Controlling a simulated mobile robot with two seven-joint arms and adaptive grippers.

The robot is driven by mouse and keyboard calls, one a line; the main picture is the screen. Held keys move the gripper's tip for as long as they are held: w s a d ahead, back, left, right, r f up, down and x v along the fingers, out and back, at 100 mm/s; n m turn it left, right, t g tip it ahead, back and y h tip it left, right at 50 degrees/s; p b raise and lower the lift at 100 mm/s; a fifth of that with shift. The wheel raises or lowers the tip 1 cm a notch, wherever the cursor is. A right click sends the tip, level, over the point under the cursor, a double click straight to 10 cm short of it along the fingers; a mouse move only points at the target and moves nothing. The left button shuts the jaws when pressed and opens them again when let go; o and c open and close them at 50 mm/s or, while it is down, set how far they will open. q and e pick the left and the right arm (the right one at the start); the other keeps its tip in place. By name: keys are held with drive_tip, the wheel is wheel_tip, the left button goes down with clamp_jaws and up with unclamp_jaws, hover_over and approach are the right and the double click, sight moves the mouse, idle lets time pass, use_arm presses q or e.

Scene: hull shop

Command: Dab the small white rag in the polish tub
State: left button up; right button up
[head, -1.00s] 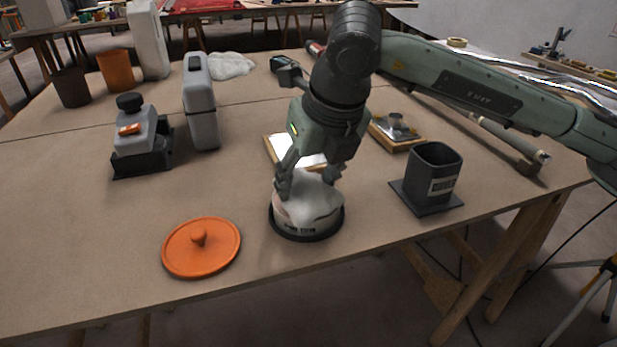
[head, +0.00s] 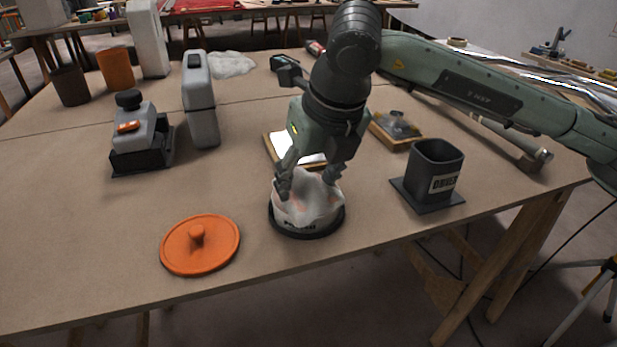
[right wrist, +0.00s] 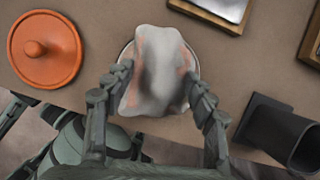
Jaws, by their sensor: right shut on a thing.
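The small white rag (head: 306,200) is pinched in my right gripper (head: 308,179) and sits at the mouth of the polish tub (head: 300,225). It drapes over part of the tub's rim and shows pinkish-orange smears. In the right wrist view the rag (right wrist: 158,75) hangs between the two fingers of my right gripper (right wrist: 160,85) and covers most of the tub's opening. The tub is pale with dark lettering and stands in a black ring base. How deep the rag reaches inside is hidden.
An orange lid (head: 200,245) lies left of the tub. A dark square holder (head: 436,175) stands to the right. Behind are a wood-framed plate (head: 280,150), a grey bottle (head: 200,100) and a grey block on a black stand (head: 140,140). The front-left table is clear.

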sight(309, 175)
drive_tip(key=shift+s+f+b, duration=0.1)
drive_tip(key=shift+f+b, duration=0.15)
drive_tip(key=shift+b, duration=0.3)
idle(1.7)
drive_tip(key=shift+r+p, duration=1.2)
drive_tip(key=shift+r, duration=2.5)
